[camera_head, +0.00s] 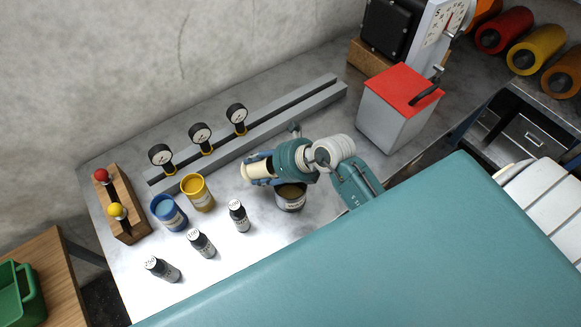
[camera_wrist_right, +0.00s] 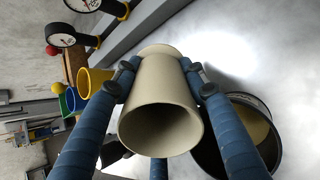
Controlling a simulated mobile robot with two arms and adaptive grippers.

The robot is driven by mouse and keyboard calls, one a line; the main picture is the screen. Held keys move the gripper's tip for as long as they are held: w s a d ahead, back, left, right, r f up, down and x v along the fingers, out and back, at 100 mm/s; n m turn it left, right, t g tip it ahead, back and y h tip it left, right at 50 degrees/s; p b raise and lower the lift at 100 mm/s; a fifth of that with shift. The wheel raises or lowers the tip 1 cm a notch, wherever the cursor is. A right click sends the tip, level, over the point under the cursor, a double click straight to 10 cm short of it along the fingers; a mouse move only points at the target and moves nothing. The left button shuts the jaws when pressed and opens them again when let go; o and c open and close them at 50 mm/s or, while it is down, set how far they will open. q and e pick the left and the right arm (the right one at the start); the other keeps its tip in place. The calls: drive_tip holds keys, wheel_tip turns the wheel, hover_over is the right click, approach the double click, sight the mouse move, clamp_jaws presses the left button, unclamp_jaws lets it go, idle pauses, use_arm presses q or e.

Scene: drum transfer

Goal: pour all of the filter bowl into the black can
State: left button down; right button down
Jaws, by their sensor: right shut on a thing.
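The cream filter bowl (camera_head: 256,172) is held tilted on its side by my right gripper (camera_head: 266,166), above the bench. In the right wrist view, the blue fingers of the gripper (camera_wrist_right: 163,80) press on both sides of the bowl (camera_wrist_right: 158,130). Its open end faces the camera, and its shaded inside shows no contents. The black can (camera_head: 291,202) stands just below and right of the bowl, partly hidden by my gripper. Tan material shows inside the can in the right wrist view (camera_wrist_right: 275,160). My left gripper is not in view.
A blue can (camera_head: 168,212) and a yellow can (camera_head: 197,192) stand left of the black can. Several small dark bottles (camera_head: 201,243) stand in front. Gauges on a grey rail (camera_head: 290,113) are behind. A red-topped box (camera_head: 397,105) is at the right.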

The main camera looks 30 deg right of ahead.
sight(251, 165)
drive_tip(key=g+h+p, duration=0.1)
drive_tip(key=p, duration=0.2)
drive_tip(key=shift+w+a+f, duration=0.1)
drive_tip(key=shift+w+f, duration=0.1)
drive_tip(key=f+g, duration=0.1)
drive_tip(key=f+g+h, duration=0.1)
drive_tip(key=w+f+g+h+p, duration=0.1)
drive_tip(key=shift+w+a+f, duration=0.1)
drive_tip(key=shift+a+f, duration=0.3)
drive_tip(key=shift+w+a, duration=0.1)
drive_tip(key=shift+w, duration=0.05)
drive_tip(key=shift+w+a+f+g+h, duration=0.15)
drive_tip(key=shift+f+g+h, duration=0.1)
drive_tip(key=shift+g+h, duration=0.45)
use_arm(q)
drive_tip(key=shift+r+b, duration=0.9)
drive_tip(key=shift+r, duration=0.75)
use_arm(e)
drive_tip(key=shift+w+a+f+g+h, duration=0.2)
drive_tip(key=shift+f+g+h, duration=0.25)
drive_tip(key=shift+g, duration=0.35)
drive_tip(key=shift+s+r, duration=0.1)
drive_tip(key=shift+r, duration=0.05)
